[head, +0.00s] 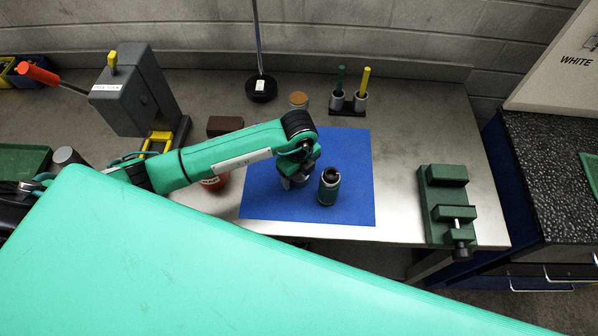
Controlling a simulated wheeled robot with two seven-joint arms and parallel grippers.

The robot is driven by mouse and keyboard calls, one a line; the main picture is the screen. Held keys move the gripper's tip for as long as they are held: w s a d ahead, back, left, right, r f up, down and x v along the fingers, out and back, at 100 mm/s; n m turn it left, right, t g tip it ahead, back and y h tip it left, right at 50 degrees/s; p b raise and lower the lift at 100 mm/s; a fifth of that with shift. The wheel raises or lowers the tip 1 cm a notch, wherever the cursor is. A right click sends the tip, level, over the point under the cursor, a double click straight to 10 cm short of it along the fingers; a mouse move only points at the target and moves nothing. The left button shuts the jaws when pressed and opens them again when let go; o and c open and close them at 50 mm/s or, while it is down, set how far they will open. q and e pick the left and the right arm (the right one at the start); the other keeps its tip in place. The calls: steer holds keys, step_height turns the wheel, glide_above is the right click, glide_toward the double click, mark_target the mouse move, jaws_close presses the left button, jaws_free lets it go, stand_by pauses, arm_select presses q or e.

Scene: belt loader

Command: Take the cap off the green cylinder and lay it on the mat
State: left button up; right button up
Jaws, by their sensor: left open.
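The green cylinder (328,190) stands upright on the blue mat (345,150), toward its front. Its dark top (331,175) looks like the cap sitting on it, though the detail is too small to be sure. My left gripper (291,183) is over the mat just to the left of the cylinder, pointing down. It is open, and its fingers are partly hidden by my own wrist. I see no contact between it and the cylinder. My right gripper is not in view.
A green vise (449,208) stands right of the mat. A holder with green and yellow sticks (347,105) and a lamp base (261,88) are behind it. A grey machine (135,90) with a red-handled lever stands at the left. The mat's right part is bare.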

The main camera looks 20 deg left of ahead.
arm_select(q)
steer(key=shift+a+r, duration=0.1)
steer(key=shift+r, duration=0.3)
step_height(320, 180, up, 12)
steer(key=b, duration=0.4)
steer(key=shift+f, duration=0.2)
